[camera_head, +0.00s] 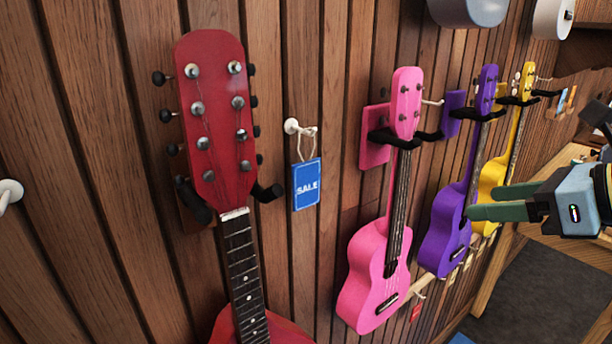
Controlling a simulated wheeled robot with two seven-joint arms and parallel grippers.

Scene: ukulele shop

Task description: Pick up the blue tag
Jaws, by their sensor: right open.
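The blue tag (306,184), lettered "SALE", hangs by a pale string from a white peg (292,126) on the wooden wall. It hangs between a red instrument and a pink ukulele. My right gripper (468,204) comes in from the right edge with green fingers pointing left, open and empty. It is well to the right of the tag, in front of the purple and yellow ukuleles in the picture. My left gripper is not in view.
The red instrument (215,110) hangs left of the tag, a black hook arm close by. The pink ukulele (372,262), purple ukulele (440,232) and yellow ukulele (490,178) hang to the right. A wooden bench (560,160) stands at the right. Another white peg (10,191) is at far left.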

